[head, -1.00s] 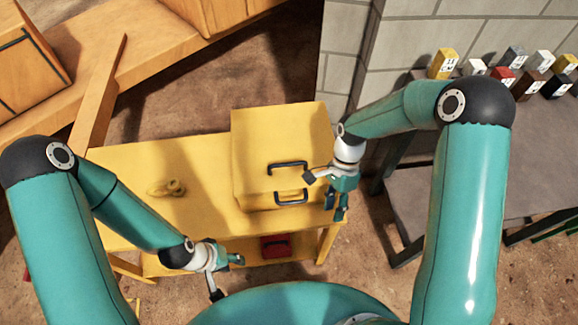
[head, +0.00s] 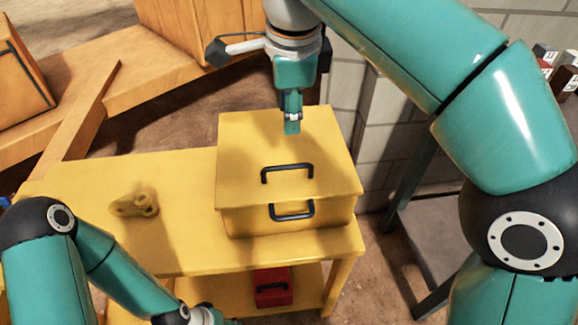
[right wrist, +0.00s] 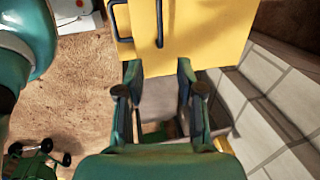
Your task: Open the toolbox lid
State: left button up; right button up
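The yellow toolbox (head: 285,185) stands on the right part of a yellow workbench, its lid (head: 250,150) down. One black handle (head: 287,170) is on the lid, and a second black handle (head: 291,211) is on the front just below. My right gripper (head: 292,128) is over the back part of the lid, beyond the handles, and holds nothing. In the right wrist view my right gripper (right wrist: 158,68) has its fingers apart, with the yellow box (right wrist: 212,30) and both handles beyond the tips. My left gripper is mostly cut off at the bottom edge of the head view.
The yellow workbench (head: 190,215) bears a small yellow part (head: 134,203) at left. A red box (head: 272,287) sits on its lower shelf. A block wall (head: 365,125) and a grey table (head: 440,225) stand at right. A wooden beam lies behind.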

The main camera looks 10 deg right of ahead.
aim_at(289, 166)
jog(key=w+f+b, duration=0.1)
jog(key=f, duration=0.4)
jog(key=w+f+b, duration=0.1)
jog(key=f+b, duration=0.1)
jog(key=f, duration=0.3)
jog(key=w+f+b, duration=0.1)
jog(key=f+b, duration=0.1)
jog(key=f, duration=0.2)
jog(key=shift+f, duration=0.4)
grip_shut()
jog(key=shift+d, duration=0.1)
